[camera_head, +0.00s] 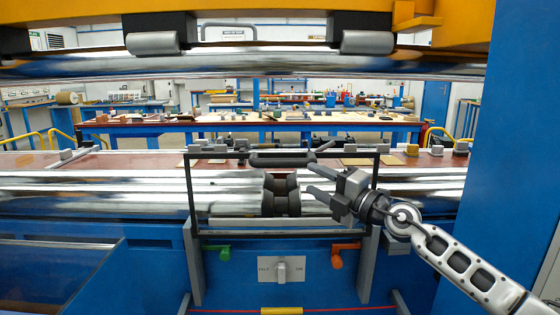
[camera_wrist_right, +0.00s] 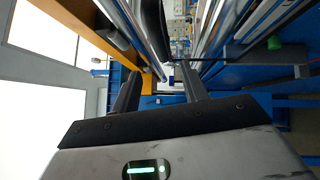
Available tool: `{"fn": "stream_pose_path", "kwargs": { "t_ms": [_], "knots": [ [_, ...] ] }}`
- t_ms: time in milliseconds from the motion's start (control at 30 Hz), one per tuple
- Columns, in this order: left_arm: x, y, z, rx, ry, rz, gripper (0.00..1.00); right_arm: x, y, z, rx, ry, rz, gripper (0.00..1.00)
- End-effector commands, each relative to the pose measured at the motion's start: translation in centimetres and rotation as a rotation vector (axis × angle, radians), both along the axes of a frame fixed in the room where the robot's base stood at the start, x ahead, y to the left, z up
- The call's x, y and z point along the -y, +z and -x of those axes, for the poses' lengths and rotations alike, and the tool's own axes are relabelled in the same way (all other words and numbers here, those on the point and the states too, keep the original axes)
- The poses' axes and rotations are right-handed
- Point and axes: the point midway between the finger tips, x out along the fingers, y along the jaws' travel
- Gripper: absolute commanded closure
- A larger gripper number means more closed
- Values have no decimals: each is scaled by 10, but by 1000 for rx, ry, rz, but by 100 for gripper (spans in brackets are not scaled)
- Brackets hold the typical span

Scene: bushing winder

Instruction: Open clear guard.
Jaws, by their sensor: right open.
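The clear guard (camera_head: 192,192) is a see-through panel in a thin dark frame. It stands upright in front of the shiny rollers, between two grey posts. A dark horizontal handle (camera_head: 280,159) is at its top middle. My right gripper (camera_head: 316,181) comes in from the right, in front of the guard's right half. Its fingers are apart and point left, near the handle's right end, with nothing visible between them. In the right wrist view the open fingers (camera_wrist_right: 160,90) show, with a dark bar beyond them that may be the handle. My left gripper is not in view.
Below the guard are a green lever (camera_head: 223,253), an orange lever (camera_head: 338,258) and a grey switch (camera_head: 282,269) on the blue machine front. A large upper roller (camera_head: 250,64) hangs above. A blue column (camera_head: 470,150) stands close on the right.

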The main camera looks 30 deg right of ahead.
Motion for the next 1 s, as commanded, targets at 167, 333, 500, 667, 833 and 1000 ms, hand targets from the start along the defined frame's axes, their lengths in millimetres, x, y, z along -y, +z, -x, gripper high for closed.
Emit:
{"fn": "stream_pose_path", "kwargs": {
  "t_ms": [167,333,500,667,833,1000],
  "knots": [
    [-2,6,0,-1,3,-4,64,-6,7,-27,4,-1,-5,56],
    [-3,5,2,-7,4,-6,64,-13,10,-54,4,-1,-6,56],
    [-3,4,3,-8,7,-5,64,-20,13,-81,3,-1,-5,56],
    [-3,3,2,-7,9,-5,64,-25,14,-100,2,0,-4,56],
    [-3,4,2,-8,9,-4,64,-28,15,-109,0,0,-2,56],
    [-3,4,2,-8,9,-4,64,-29,15,-111,-1,1,-1,56]
  ]
}}
